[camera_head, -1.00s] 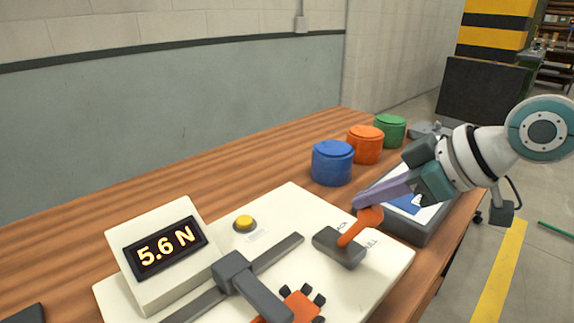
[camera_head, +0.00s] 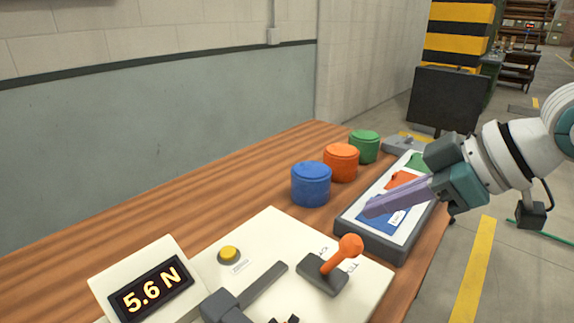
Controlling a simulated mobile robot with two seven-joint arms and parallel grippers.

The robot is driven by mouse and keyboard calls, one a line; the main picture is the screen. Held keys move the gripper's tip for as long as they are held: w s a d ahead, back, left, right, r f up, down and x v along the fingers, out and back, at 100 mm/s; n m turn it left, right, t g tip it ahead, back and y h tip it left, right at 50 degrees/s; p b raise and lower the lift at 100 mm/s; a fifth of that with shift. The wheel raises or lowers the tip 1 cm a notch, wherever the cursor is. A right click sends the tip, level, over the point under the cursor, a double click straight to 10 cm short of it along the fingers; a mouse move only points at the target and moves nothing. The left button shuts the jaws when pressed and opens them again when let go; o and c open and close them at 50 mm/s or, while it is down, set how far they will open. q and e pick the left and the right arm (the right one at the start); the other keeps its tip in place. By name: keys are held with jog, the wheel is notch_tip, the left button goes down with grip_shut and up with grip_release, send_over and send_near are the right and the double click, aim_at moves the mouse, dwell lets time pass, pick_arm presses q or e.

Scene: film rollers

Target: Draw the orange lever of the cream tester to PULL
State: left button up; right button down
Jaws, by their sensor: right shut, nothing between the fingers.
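The cream tester (camera_head: 272,236) stands on the wooden table, with a display (camera_head: 150,288) reading 5.6 N. The lettering at the lever's other side is also partly covered. My right gripper (camera_head: 370,211) is shut and empty, its purple fingers over the picture board, apart from the lever and beyond it to the right.
Blue (camera_head: 311,184), orange (camera_head: 341,162) and green (camera_head: 364,147) lidded pots stand behind the tester. A grey-framed board (camera_head: 372,242) with coloured shapes lies to the right, near the table edge. A yellow button (camera_head: 229,253) sits on the tester.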

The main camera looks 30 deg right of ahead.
jog(key=shift+v, duration=0.85)
jog(key=shift+s+f, duration=0.1)
jog(key=s+a+g+p, duration=0.2)
jog(key=s+a+p, duration=0.4)
jog(key=s+a, duration=0.45)
jog(key=s+r+m+g+h+p, duration=0.2)
jog(key=s+r+m+h+p, duration=0.1)
jog(key=s+m+h, duration=0.15)
notch_tip(320, 180, up, 38)
jog(key=s+p, duration=0.1)
jog(key=p, duration=3.6)
jog(key=shift+s+d+f+g+p, duration=0.15)
jog(key=shift+s+f+g+p, duration=0.05)
jog(key=shift+s+g+p, duration=0.1)
jog(key=shift+y, duration=0.25)
